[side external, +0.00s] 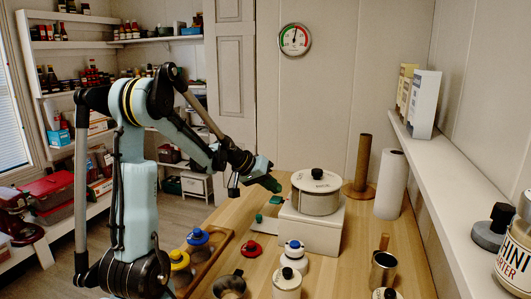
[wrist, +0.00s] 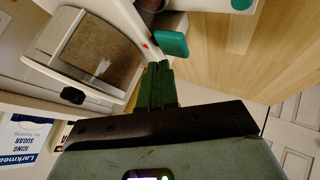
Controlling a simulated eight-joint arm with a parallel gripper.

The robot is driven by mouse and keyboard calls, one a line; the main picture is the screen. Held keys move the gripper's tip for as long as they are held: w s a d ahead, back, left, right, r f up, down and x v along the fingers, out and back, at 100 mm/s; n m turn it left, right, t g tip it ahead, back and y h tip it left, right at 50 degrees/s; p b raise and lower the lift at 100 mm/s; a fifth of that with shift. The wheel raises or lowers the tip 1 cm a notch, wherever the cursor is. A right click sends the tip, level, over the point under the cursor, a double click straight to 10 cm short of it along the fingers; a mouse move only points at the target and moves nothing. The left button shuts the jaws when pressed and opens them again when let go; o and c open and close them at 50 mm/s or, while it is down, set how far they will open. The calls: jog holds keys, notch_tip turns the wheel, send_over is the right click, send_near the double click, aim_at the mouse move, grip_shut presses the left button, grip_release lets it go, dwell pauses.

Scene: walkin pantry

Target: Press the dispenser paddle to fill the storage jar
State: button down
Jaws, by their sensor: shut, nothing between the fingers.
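The dispenser (side external: 312,228) is a white block on the wooden counter with a round cream hopper (side external: 318,199) on top. A green paddle (side external: 275,200) sticks out from its left side. The paddle also shows in the wrist view (wrist: 171,43), just beyond my fingertips. My gripper (side external: 272,184) is shut and empty, above and close to the paddle. Its dark green fingers also show in the wrist view (wrist: 158,68). I cannot tell whether they touch the paddle. I cannot identify the storage jar for certain.
A wooden tray (side external: 212,258) with blue- and yellow-lidded items is at the near left. A red-lidded item (side external: 249,249), a white canister (side external: 294,258) and a metal cup (side external: 383,270) stand in front. A paper roll (side external: 391,184) stands right. A wall shelf (side external: 438,200) runs along the right.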

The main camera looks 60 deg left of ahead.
aim_at(273, 198)
jog(key=shift+f, duration=0.35)
jog(key=shift+f, duration=0.65)
dwell(0.9)
dwell(0.4)
jog(key=shift+r, duration=1.1)
jog(key=shift+r, duration=2.5)
